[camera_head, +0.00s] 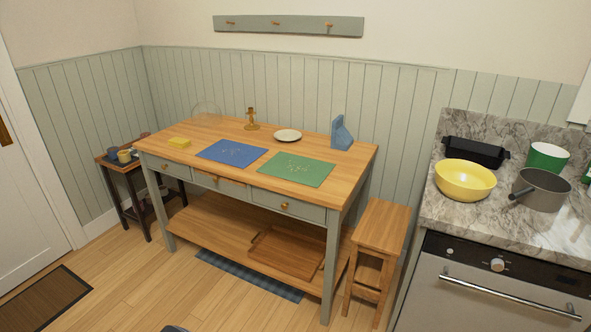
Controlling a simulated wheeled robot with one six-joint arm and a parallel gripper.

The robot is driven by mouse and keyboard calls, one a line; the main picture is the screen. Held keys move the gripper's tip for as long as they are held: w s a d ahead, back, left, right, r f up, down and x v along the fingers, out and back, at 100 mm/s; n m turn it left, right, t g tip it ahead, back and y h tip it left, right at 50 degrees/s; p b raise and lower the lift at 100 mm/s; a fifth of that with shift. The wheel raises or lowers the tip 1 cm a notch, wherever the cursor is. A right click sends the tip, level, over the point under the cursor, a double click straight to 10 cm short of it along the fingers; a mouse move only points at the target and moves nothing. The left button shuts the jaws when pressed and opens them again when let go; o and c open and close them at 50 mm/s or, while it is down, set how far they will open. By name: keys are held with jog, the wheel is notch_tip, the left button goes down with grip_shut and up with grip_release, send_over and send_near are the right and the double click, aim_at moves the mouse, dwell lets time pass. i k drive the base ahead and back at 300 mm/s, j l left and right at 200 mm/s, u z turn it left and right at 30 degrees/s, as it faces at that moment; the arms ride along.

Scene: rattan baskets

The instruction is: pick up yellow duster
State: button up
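The table also holds a blue mat (232,152), a green mat (297,169), a white plate (288,135), a brass stand (251,119) and a blue holder (341,133). A side table (126,164) with cups stands left, a stool (381,228) right. The floor in front is open.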

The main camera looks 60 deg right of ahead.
aim_at(176, 142)
jog(key=z, duration=1.6)
